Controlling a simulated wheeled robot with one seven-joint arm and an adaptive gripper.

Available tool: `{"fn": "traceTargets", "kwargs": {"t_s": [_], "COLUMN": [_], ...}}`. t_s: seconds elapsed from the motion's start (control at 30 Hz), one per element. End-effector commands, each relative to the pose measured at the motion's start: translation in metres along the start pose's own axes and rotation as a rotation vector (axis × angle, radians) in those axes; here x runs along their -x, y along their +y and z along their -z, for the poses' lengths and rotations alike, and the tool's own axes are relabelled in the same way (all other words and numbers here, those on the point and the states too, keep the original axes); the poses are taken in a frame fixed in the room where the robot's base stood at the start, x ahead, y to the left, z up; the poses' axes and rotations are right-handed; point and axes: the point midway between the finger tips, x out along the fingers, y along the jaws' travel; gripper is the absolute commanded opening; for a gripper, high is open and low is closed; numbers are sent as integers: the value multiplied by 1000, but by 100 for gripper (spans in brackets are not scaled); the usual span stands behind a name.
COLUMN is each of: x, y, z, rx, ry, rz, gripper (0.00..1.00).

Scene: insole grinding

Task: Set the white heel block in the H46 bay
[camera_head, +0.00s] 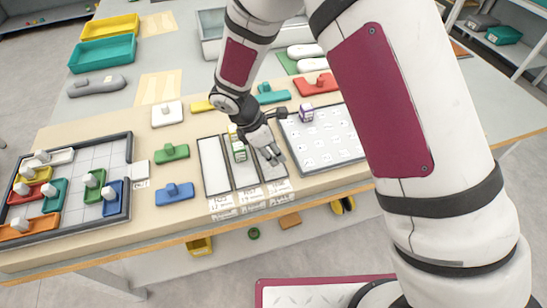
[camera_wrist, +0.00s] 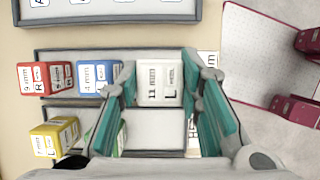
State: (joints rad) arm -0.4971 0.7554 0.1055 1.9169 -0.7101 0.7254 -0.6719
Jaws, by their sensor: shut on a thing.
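The white heel block (camera_wrist: 158,84), marked "11 mm L", is between the fingers of my gripper (camera_wrist: 160,75). My gripper is shut on it. In the head view my gripper (camera_head: 273,152) is over the right-hand of three label-fronted bays, and the block cannot be made out there. In the wrist view the block overlaps that bay (camera_wrist: 192,88), in line with a red block (camera_wrist: 33,80) and a blue block (camera_wrist: 92,78). Whether it touches the bay floor cannot be told. The bay labels (camera_head: 268,193) are too small to read.
The neighbouring bay holds a yellow block (camera_wrist: 50,137) and a green block (camera_head: 239,151). The left bay (camera_head: 214,166) is empty. A marked tray (camera_head: 318,140) with a purple block (camera_head: 306,113) stands close on the right. Handled coloured pieces (camera_head: 174,193) lie to the left.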

Motion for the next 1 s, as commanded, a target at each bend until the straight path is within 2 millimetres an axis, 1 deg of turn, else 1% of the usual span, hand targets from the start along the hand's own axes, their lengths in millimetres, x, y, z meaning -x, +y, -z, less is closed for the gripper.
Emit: {"fn": "traceTargets", "kwargs": {"t_s": [0.03,0.1,0.23,0.67,0.7,0.77,1.0], "x": [-8,-16,-26,-32,-32,-31,-31], "y": [-5,-5,-4,-3,-3,-3,-4], "z": [4,8,12,14,13,13,13], "rx": [6,6,4,4,3,3,3], "ry": [-2,-3,-2,-2,-1,-1,-1], "rz": [7,7,4,4,4,4,4], "gripper": [4,4,4,4,40,53,53]}}
